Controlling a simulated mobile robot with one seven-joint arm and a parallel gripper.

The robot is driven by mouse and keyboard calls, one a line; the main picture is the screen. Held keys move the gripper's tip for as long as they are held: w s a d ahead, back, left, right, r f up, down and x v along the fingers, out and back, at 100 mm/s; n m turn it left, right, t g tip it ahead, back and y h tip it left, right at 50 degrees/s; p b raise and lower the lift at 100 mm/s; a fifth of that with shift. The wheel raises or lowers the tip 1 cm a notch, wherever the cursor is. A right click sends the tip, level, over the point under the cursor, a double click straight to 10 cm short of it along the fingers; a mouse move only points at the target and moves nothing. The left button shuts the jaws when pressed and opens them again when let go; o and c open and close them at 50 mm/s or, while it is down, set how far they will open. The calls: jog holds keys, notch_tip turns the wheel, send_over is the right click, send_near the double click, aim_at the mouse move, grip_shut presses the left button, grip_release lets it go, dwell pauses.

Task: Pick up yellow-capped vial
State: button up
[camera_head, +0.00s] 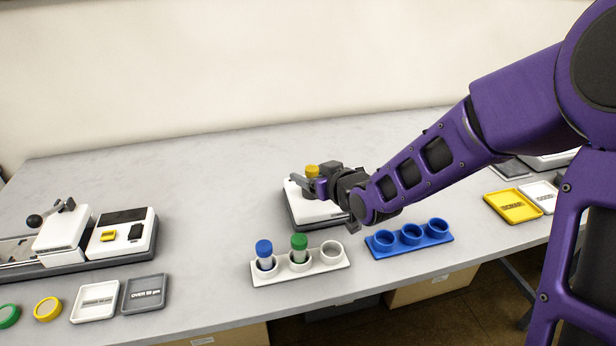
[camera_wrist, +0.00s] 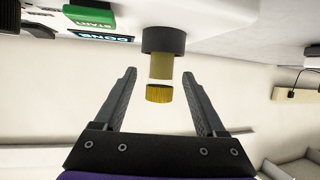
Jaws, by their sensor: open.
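The yellow-capped vial (camera_head: 312,171) stands in a dark holder on a white and dark device (camera_head: 323,212) at the middle of the table. In the wrist view, which is upside down, its yellow cap (camera_wrist: 159,94) appears between my open fingers, with its yellowish body reaching into the dark round holder (camera_wrist: 163,40). My gripper (camera_wrist: 159,76) is open, with a visible gap on each side of the cap. In the head view my gripper (camera_head: 303,184) is at the vial and partly covers it. The vial's lower part is hidden in the holder.
A white rack (camera_head: 327,264) in front holds a blue-capped vial (camera_head: 264,253) and a green-capped vial (camera_head: 299,247); its right slot is empty. A blue rack (camera_head: 410,246) with empty slots stands right of it. Another instrument (camera_head: 127,232) stands left. The table behind the device is clear.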

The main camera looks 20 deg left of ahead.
grip_shut()
dwell(0.3)
jog(key=shift+r, duration=0.1)
